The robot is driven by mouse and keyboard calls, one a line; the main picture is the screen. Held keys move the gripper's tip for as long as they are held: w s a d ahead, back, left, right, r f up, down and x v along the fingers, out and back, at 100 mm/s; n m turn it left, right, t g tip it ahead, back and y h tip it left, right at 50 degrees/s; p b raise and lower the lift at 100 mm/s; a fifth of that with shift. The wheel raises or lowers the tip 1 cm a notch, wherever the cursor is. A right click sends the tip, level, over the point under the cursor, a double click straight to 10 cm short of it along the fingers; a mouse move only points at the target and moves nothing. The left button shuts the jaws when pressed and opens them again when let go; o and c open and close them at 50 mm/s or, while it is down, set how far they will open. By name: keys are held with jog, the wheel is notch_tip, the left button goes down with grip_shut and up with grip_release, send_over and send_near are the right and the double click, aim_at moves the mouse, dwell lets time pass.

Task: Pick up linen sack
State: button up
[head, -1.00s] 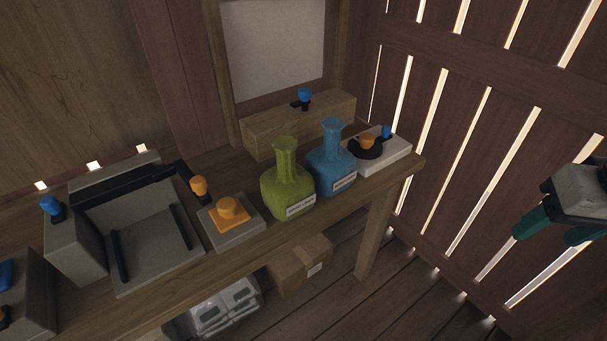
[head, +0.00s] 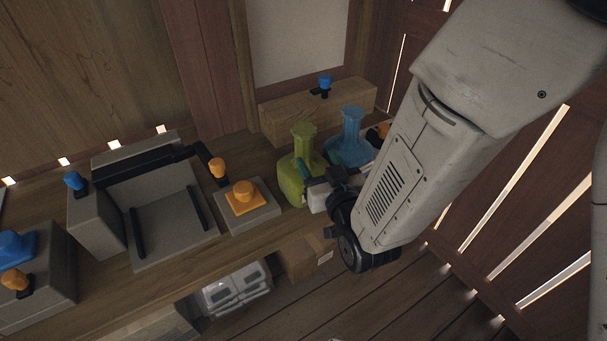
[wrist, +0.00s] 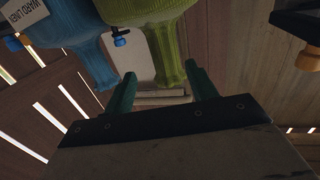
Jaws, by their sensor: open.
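The blue sack (head: 350,140) stands upright on the bench with a narrow neck. In the wrist view it hangs upside down at the left (wrist: 75,35), with a white label that partly reads "WARD LINE". A green sack (head: 299,172) of the same shape stands just left of it; its neck (wrist: 167,62) shows in the wrist view. My gripper (wrist: 159,72) is open, its two green fingers apart, with the green neck seen between them. In the head view my gripper (head: 326,180) is in front of the green sack. I cannot tell whether it touches.
A grey block with an orange button (head: 244,196) sits left of the green sack. A grey machine with a blue knob (head: 95,215) is further left. A wooden box (head: 318,108) stands behind the sacks. A cardboard box (head: 300,262) is below the bench.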

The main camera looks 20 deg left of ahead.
aim_at(307, 149)
jog(key=shift+s+a+f, duration=0.15)
jog(key=shift+s+a, duration=0.1)
jog(key=shift+a, duration=0.15)
jog(key=shift+w+a+y, duration=0.15)
jog(key=shift+a+y, duration=0.1)
jog(key=shift+y, duration=0.05)
jog(key=x, duration=0.7)
jog(key=shift+w+d, duration=0.2)
grip_shut()
